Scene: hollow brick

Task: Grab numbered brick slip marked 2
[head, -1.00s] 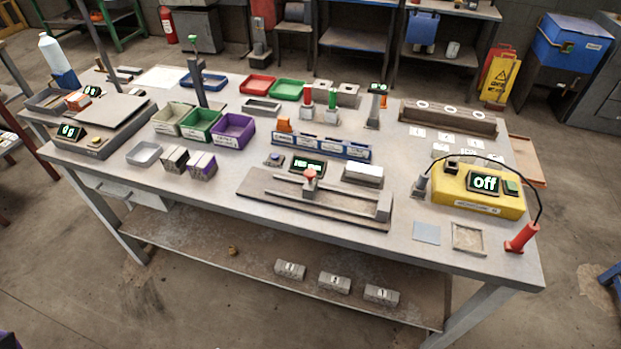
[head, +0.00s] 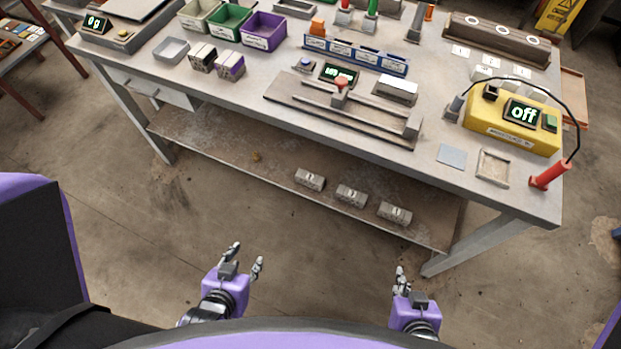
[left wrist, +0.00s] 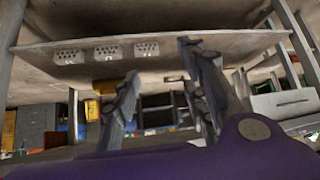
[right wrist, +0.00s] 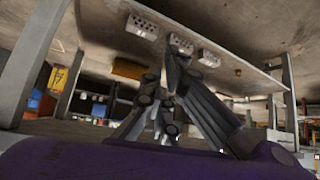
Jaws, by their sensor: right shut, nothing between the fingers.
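Three grey hollow bricks lie in a row on the table's lower shelf: a left one (head: 309,179), a middle one (head: 351,195) and a right one (head: 394,213). Each bears a small white label; the numbers are too small to read surely. The bricks also show in the left wrist view (left wrist: 107,52) and the right wrist view (right wrist: 142,27). My left gripper (head: 247,257) is open and empty, in front of the shelf and apart from the bricks. My right gripper (head: 400,279) is shut and empty, in front of the right brick and apart from it.
The workbench top (head: 235,88) overhangs the lower shelf (head: 215,143), and a front leg (head: 455,250) stands right of the bricks. White cards (head: 490,60) lie behind the yellow box (head: 500,128). A small yellowish object (head: 255,156) lies on the shelf. The floor before it is clear.

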